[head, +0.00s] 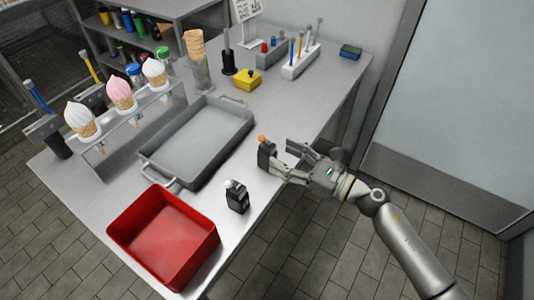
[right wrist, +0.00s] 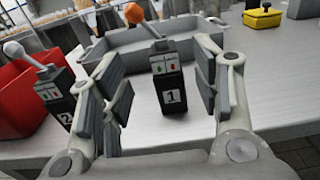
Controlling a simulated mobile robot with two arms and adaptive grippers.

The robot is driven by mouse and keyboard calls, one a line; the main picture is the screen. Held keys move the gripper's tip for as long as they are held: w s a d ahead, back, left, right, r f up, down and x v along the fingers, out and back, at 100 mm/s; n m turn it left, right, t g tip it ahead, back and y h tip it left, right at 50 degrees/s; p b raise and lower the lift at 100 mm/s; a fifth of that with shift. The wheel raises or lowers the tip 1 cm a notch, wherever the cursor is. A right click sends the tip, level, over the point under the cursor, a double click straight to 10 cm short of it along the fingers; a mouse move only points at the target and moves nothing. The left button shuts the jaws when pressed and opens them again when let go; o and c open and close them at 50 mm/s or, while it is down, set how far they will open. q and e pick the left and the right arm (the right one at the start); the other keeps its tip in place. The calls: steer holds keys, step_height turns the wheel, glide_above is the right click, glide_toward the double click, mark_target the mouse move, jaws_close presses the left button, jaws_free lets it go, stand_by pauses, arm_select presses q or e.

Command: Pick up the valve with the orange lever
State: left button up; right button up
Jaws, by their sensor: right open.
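The valve with the orange lever (head: 265,154) stands upright on the table near its right edge. In the right wrist view this valve (right wrist: 168,82) is a dark block marked 1, with an orange ball on its lever. My right gripper (head: 284,159) is open, its fingers pointing at the valve. In the right wrist view the valve shows between the open fingers of the gripper (right wrist: 163,95); I cannot tell if they touch it. A second valve (head: 237,197) with a grey lever, marked 2, stands nearer the red bin. My left gripper is not in view.
A red bin (head: 128,222) stands at the table's near end. A grey metal tray (head: 243,127) lies left of the valve. An ice cream cone rack (head: 105,160), a yellow box (head: 247,80) and a white tool holder (head: 299,66) stand further off. The table's right edge is close by.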

mark_target(273, 149)
steer(key=shift+w+a, duration=0.4)
steer(key=shift+a, duration=0.15)
steer(key=p+x, duration=0.1)
steer(key=x, duration=0.3)
steer(key=shift+w+r+p, duration=0.1)
steer(key=shift+w+p, duration=0.15)
steer(key=shift+p, duration=0.05)
steer(key=shift+w+a, duration=0.2)
steer(key=shift+a, duration=0.1)
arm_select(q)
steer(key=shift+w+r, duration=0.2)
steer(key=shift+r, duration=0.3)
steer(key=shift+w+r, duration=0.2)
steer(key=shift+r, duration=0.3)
arm_select(e)
steer(key=shift+d, duration=0.1)
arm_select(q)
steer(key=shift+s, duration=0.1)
arm_select(e)
steer(key=c, duration=1.2)
